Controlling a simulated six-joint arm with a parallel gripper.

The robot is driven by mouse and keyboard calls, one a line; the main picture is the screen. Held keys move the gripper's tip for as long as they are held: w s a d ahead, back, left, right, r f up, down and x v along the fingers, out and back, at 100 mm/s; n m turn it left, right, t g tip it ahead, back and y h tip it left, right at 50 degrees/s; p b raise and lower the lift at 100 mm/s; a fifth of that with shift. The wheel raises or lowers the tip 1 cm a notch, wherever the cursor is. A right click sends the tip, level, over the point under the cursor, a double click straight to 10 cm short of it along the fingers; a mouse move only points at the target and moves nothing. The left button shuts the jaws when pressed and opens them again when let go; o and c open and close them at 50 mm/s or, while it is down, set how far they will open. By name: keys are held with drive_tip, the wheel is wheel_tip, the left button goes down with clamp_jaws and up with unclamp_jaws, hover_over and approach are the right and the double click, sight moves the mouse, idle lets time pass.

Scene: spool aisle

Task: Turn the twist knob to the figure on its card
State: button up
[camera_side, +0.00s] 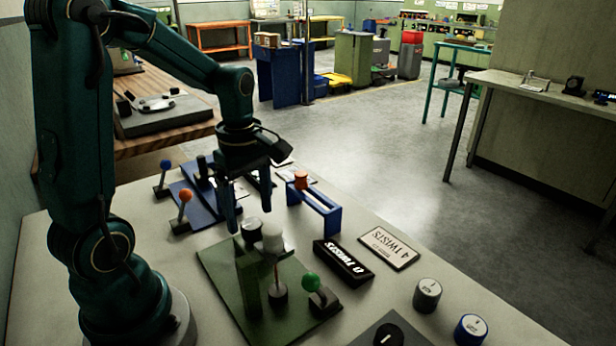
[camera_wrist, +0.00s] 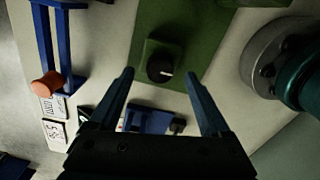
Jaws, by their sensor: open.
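The twist knob is dark with a white pointer line. It sits on a green block in the middle of the wrist view (camera_wrist: 160,68), and its top shows in the side view (camera_side: 251,230). My gripper (camera_side: 250,219) is open and points down over the knob. In the wrist view the fingertips (camera_wrist: 158,73) appear on either side of the knob, with gaps; whether they reach down to its height I cannot tell. A pale card (camera_side: 388,246) appears to read 4 TWISTS. A black display (camera_side: 343,263) appears to read 0 TWISTS.
A white-ball lever (camera_side: 272,238) stands close beside the knob, and a green-ball lever (camera_side: 311,281) is nearby. A blue frame with an orange knob (camera_side: 314,203) stands behind. Loose dials (camera_side: 427,295) and (camera_side: 470,329) sit at the front right.

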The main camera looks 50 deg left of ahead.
drive_tip(key=shift+f, duration=1.4)
clamp_jaws()
drive_tip(key=shift+m, duration=0.4)
drive_tip(key=m, duration=1.3)
drive_tip(key=shift+m, duration=0.3)
